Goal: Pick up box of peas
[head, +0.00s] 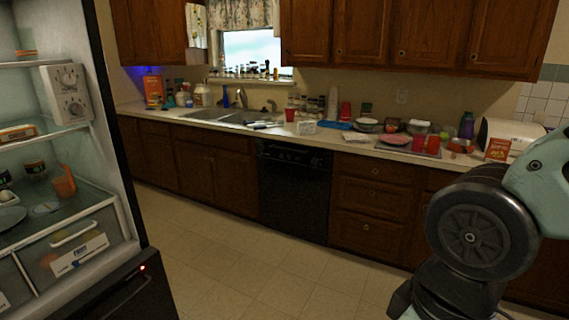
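I cannot pick out a box of peas for certain; labels are too small to read. A small orange-red box (497,149) stands at the right end of the counter, in front of a white appliance. A small white box (307,127) lies near the sink. A larger orange box (153,90) stands at the counter's far left end. My arm's links show at the lower right, in front of the right-hand cabinets. My gripper is outside the view.
An open fridge (62,170) with stocked shelves fills the left side. The counter right of the sink (212,115) is cluttered with red cups (433,144), a pink plate (394,139) and bowls. The tiled floor (235,260) before the black dishwasher (293,190) is clear.

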